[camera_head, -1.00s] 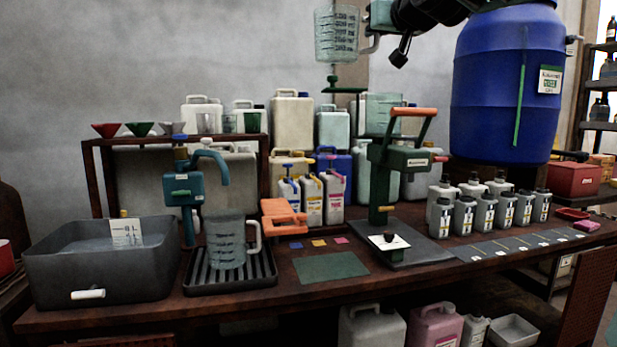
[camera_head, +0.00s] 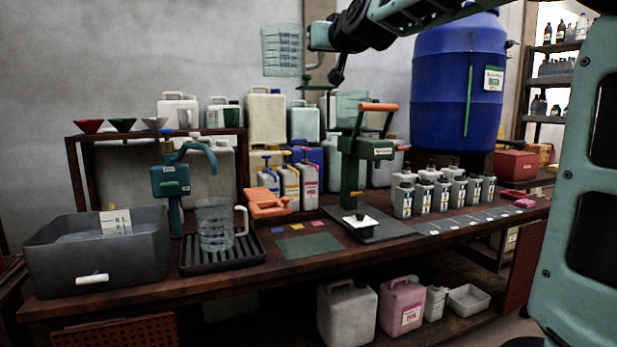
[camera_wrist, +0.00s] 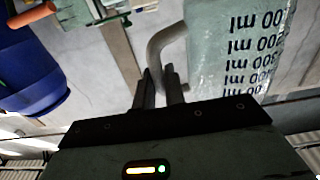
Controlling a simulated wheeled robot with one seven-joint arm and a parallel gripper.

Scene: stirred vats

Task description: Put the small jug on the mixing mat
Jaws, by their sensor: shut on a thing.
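The small jug (camera_head: 283,52) is clear with dark measuring marks. It hangs upright in the air, high in front of the grey wall. My gripper (camera_head: 307,38) is shut on its handle, at the jug's right side. In the wrist view the two fingers (camera_wrist: 160,88) close on the grey handle (camera_wrist: 166,42), beside the marked jug wall (camera_wrist: 240,45). The mixing mat looks to be the flat dark green mat (camera_head: 308,246) on the bench, bare, well below the jug.
A larger clear jug (camera_head: 215,228) stands on a ribbed drip tray (camera_head: 190,266) left of the mat. A green press (camera_head: 352,165) stands right of it. A grey basin (camera_head: 60,265), orange clamp-like item (camera_head: 268,202) and blue barrel (camera_head: 450,95) stand around.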

